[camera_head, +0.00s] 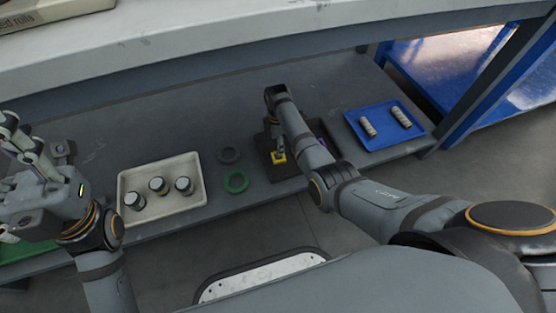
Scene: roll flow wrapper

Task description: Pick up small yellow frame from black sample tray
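The black sample tray (284,171) lies on the grey lower shelf, partly covered by my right arm. A small yellow frame (279,158) shows in it, beside my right forearm. My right arm comes in from the right and reaches over the tray. My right gripper is mostly hidden behind the forearm; a small grey part shows close to the yellow frame, and I cannot tell whether it touches it. My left gripper (10,185) is at the left edge, fingers spread apart and empty, away from the black tray.
A blue tray (386,140) with two ribbed rolls lies right. A pale worktop (200,40) overhangs the shelf's back.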

